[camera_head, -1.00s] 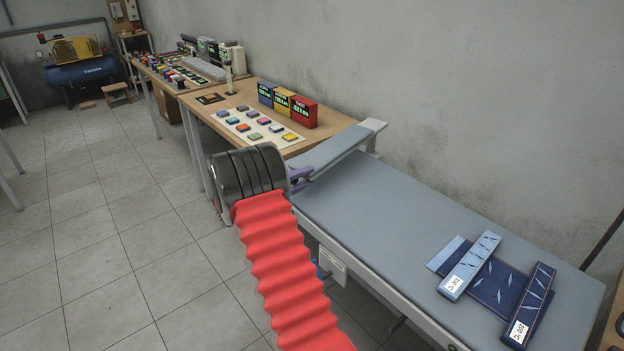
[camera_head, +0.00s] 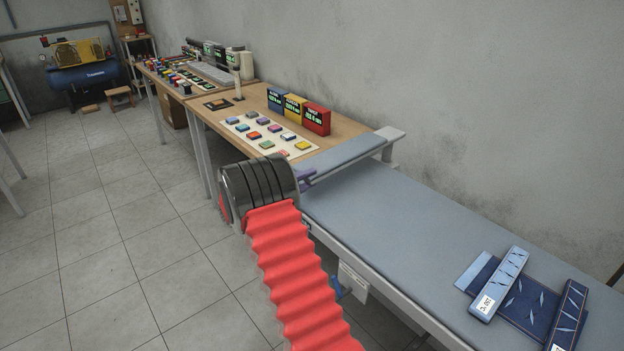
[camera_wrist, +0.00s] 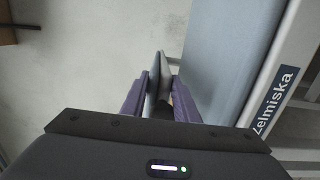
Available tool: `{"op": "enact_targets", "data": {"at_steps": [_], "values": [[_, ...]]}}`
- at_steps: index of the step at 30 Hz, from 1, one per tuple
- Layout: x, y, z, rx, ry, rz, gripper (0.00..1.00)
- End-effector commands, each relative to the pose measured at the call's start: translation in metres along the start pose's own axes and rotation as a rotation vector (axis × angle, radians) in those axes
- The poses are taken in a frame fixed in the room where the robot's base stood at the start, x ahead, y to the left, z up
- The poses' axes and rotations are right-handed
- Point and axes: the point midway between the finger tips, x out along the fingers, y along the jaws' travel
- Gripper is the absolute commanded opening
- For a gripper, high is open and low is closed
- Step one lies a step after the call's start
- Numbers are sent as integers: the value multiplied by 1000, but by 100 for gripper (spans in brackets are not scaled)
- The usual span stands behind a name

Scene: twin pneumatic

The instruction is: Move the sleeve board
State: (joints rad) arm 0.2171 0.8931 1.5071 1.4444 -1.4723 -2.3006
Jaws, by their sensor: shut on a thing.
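The sleeve board (camera_head: 350,153) is a narrow grey-blue padded board at the far end of the long ironing table (camera_head: 400,236). A pale support (camera_head: 390,144) stands at its back end, near the wall. My gripper (camera_head: 308,178) is at the board's near left end, its purple fingers shut on it. In the wrist view, the purple fingers of my gripper (camera_wrist: 160,92) close around the edge of the thin grey sleeve board (camera_wrist: 158,75). My dark wrist hides part of the board's near end in the head view.
A wooden bench with coloured buttons (camera_head: 266,130) and small displays (camera_head: 297,109) stands just behind the board. The tiled floor (camera_head: 120,250) at left is clear.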

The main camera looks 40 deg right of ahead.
Motion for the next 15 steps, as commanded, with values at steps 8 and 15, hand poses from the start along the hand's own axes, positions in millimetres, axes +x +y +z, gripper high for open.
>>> {"op": "enact_targets", "data": {"at_steps": [8, 15], "values": [[-3, -14, 2, -11, 1, -21, 42], [1, -11, 3, -9, -5, -18, 44]]}}
